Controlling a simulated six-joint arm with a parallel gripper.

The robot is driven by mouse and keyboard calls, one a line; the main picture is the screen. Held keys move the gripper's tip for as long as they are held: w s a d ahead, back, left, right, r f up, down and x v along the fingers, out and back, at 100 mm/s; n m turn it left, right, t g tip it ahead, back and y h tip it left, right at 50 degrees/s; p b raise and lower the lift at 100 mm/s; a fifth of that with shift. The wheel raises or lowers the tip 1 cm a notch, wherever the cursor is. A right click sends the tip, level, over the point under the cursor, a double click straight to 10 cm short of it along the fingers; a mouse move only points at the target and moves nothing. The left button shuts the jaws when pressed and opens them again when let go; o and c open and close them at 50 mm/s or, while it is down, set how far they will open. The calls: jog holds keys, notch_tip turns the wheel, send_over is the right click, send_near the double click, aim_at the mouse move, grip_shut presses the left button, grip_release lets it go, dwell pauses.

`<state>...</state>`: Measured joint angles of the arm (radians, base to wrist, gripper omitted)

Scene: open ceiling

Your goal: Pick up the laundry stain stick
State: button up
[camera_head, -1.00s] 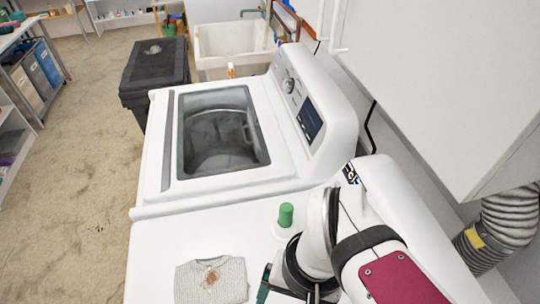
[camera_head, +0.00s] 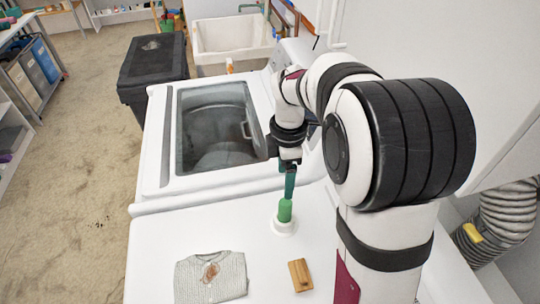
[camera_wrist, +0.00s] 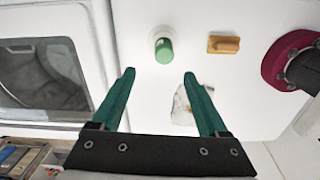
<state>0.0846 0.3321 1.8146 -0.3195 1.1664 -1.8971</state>
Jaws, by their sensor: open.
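The laundry stain stick appears to be the green cylinder (camera_head: 285,211) standing upright on a round white base on the white top in front of the washer. It also shows in the wrist view (camera_wrist: 165,52), beyond my fingertips and roughly centred between them. My gripper (camera_head: 290,183) points down, its green fingers just above the stick in the head view. In the wrist view my gripper (camera_wrist: 160,73) is open, with nothing between its fingers. I cannot tell the exact gap to the stick.
A wooden brush (camera_head: 300,275) lies in front of the stick. A folded, stained knit garment (camera_head: 211,277) lies to its front left. The washer (camera_head: 157,150) with its glass lid is behind. A dark red round thing (camera_wrist: 285,62) is at the wrist view's right.

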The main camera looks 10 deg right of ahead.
aim_at(285, 209)
jog(key=f, duration=1.2)
jog(key=shift+s+d+f, duration=0.15)
jog(key=shift+s+f, duration=0.2)
grip_shut()
